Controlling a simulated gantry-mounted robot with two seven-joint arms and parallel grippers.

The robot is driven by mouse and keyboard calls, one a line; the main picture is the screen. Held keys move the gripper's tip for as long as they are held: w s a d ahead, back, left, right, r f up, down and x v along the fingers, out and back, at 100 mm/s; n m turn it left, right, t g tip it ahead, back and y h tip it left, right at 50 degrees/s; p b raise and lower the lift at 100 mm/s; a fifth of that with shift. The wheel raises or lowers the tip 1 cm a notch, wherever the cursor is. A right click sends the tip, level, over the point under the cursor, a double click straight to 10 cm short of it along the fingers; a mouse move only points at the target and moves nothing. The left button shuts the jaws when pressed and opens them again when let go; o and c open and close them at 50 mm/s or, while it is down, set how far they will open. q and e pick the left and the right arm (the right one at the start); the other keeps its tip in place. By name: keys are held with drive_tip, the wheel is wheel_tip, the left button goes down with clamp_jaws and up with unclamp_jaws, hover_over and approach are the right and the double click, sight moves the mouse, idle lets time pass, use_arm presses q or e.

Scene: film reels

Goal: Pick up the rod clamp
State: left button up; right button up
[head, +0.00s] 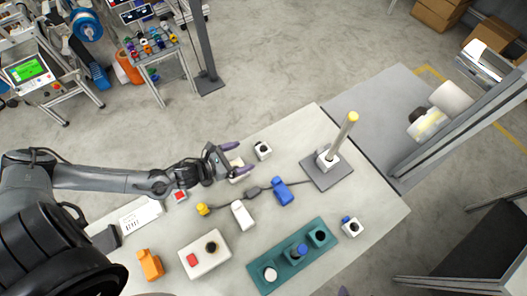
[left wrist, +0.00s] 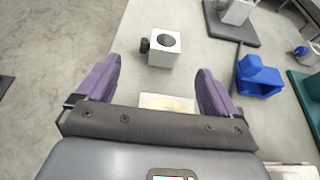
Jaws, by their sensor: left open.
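A white block with a round black hole on top (head: 263,150), which looks like the rod clamp, sits on the table near its far edge. In the left wrist view (left wrist: 164,50) it shows a black knob on its left side. My left gripper (head: 240,158) is open, its purple fingers pointing toward the block. In the left wrist view the block stands beyond the fingertips (left wrist: 158,72), apart from them, with nothing held. A similar white block with a blue knob (head: 353,229) stands at the table's right. My right gripper is not clearly seen.
A yellow-tipped rod (head: 345,135) stands on a grey plate (head: 325,178) right of the block. A blue part (head: 283,191) lies nearer, with a teal tray (head: 266,279) at the front. A pale piece (left wrist: 160,101) lies partly hidden beneath the gripper.

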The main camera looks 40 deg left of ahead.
sight(258, 149)
use_arm(q)
drive_tip(key=shift+r+b+x, duration=0.15)
drive_tip(key=shift+b+x, duration=0.05)
drive_tip(key=shift+x, duration=1.4)
drive_tip(key=shift+r+b+x, duration=0.1)
drive_tip(key=shift+b+x, duration=0.1)
drive_tip(key=shift+x, duration=1.4)
drive_tip(key=shift+w, duration=0.1)
drive_tip(key=c, duration=1.3)
drive_tip(key=shift+o, duration=0.2)
